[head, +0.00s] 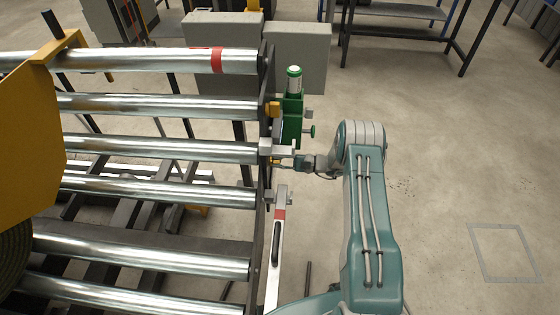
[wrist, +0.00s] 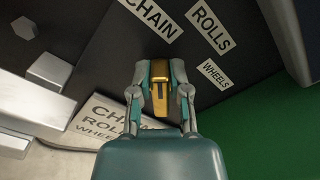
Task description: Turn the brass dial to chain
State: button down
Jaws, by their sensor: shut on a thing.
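The brass dial (wrist: 159,90) sits on a dark panel in the wrist view, with a dark mark on its face. My gripper (wrist: 160,98) is shut on it, one finger on each side. The dial's upper end points up the picture, roughly toward the white CHAIN label (wrist: 152,17). The ROLLS label (wrist: 208,27) is up and right of it, and the WHEELS label (wrist: 215,72) is to its right. In the head view my gripper (head: 294,165) is at the right end of the roller frame; the dial cannot be made out there.
A white plate (wrist: 103,121) lettered CHAIN, ROLLS, WHEELS is below left of the dial. Steel rollers (head: 160,148) fill the left. A green device (head: 292,118) stands just beyond my gripper, and a lever with a red band (head: 275,250) is nearer. Open floor lies right.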

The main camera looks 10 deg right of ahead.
jog(key=shift+w+a, duration=0.15)
jog(key=shift+a, duration=0.15)
jog(key=c, duration=0.6)
grip_release()
jog(key=shift+a, duration=0.3)
jog(key=shift+d, duration=0.1)
jog(key=v, duration=1.2)
jog(key=shift+d, duration=0.35)
